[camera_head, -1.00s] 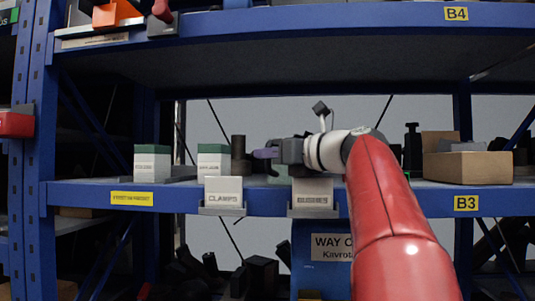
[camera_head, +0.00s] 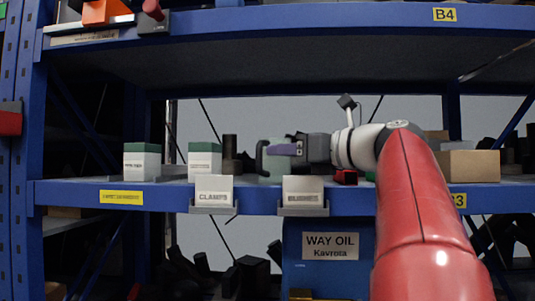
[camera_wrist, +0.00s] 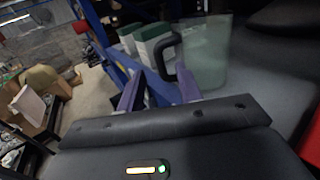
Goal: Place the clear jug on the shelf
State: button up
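The clear jug (camera_head: 272,170) is pale green and has a dark handle. It appears to stand upright on the middle shelf (camera_head: 75,192), behind the two front label holders; its base is partly hidden. In the wrist view the jug (camera_wrist: 208,55) is just ahead of my gripper, with its dark handle on the left side. My gripper (camera_wrist: 158,78) has its two purple fingers spread apart, with the handle's lower end in front of the gap. In the head view my gripper (camera_head: 278,149) overlaps the jug's upper part. I cannot tell whether a finger touches the handle.
White boxes with green tops (camera_head: 142,162) and a dark cylinder (camera_head: 230,150) stand left of the jug. A cardboard box (camera_head: 470,165) is at the right. CLAMPS (camera_head: 213,190) and BRUSHES (camera_head: 303,191) labels line the edge. A small red item (camera_head: 346,177) lies below my wrist.

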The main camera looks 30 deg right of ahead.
jog(key=v, duration=0.5)
dwell(0.5)
